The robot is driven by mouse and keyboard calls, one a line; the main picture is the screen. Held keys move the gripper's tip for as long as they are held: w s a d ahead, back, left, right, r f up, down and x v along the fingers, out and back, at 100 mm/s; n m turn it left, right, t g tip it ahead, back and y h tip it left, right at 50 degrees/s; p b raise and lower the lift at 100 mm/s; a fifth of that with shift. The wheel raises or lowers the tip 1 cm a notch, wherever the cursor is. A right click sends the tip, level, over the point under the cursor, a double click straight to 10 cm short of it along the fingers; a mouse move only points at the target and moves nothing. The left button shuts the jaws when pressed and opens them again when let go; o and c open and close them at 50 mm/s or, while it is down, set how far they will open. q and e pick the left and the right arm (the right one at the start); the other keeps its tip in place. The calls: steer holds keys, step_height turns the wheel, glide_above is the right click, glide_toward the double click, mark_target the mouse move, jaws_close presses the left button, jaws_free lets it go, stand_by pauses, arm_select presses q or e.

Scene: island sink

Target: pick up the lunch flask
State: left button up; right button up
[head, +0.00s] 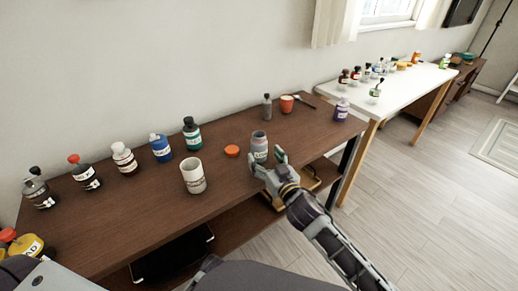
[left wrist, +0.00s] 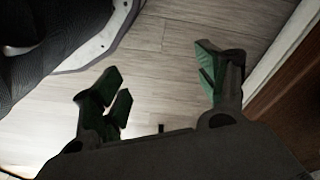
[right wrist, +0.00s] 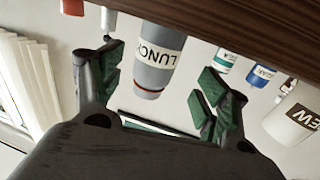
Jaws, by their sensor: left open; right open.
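The lunch flask is a grey cylinder with a white label. In the head view the lunch flask (head: 259,147) stands upright near the front edge of the brown table. My right gripper (head: 268,165) is open just in front of it. In the right wrist view the flask (right wrist: 156,62), its label reading LUNCH, shows between and beyond the spread fingers of the right gripper (right wrist: 160,85). I see no contact between fingers and flask. My left gripper (left wrist: 160,90) is open and empty above the floor in the left wrist view; the head view does not show it.
An orange lid (head: 232,151) lies left of the flask, and a white mug (head: 193,176) stands further left. Behind are a grey bottle (head: 267,107) and an orange cup (head: 287,104). Several labelled bottles line the table's left part. The front middle of the brown table (head: 150,210) is clear.

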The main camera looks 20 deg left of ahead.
mark_target(263, 151)
steer(key=shift+x, duration=1.2)
steer(key=shift+b+x, duration=0.45)
steer(key=shift+x, duration=0.65)
steer(key=shift+w+d, duration=0.15)
steer(key=shift+w, duration=0.1)
arm_select(q)
steer(key=shift+w+d+r, duration=0.1)
steer(key=shift+w+r, duration=0.1)
steer(key=shift+r, duration=0.4)
steer(key=shift+w+d+r, duration=0.1)
steer(key=shift+w+r, duration=0.1)
steer(key=shift+r, duration=0.4)
steer(key=shift+a+f, duration=0.1)
arm_select(e)
steer(key=c, duration=1.1)
arm_select(q)
steer(key=shift+f, duration=0.1)
arm_select(e)
steer(key=shift+c, duration=0.4)
steer(key=shift+r, duration=0.1)
